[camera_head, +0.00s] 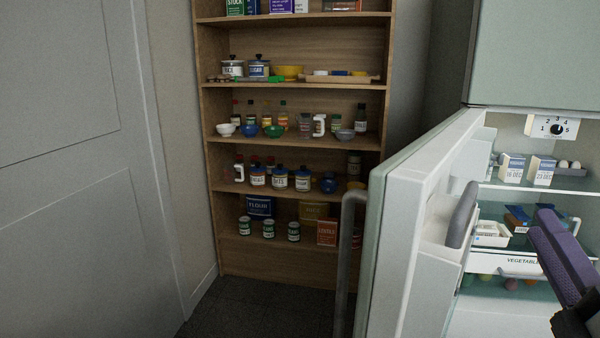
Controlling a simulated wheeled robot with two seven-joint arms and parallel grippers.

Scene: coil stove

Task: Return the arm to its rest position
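My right gripper (562,255), purple and black, shows at the lower right edge, in front of the open fridge. It is partly cut off by the frame, and I cannot tell whether its fingers are open or shut. No held thing can be made out at it. My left gripper and arm are not in view.
The fridge door (420,215) stands open across the middle right, with its grey handle (345,255) facing left. The fridge shelves hold cartons (512,168) and eggs. A stocked wooden shelf unit (300,265) stands behind. Dark floor (265,308) is clear in front.

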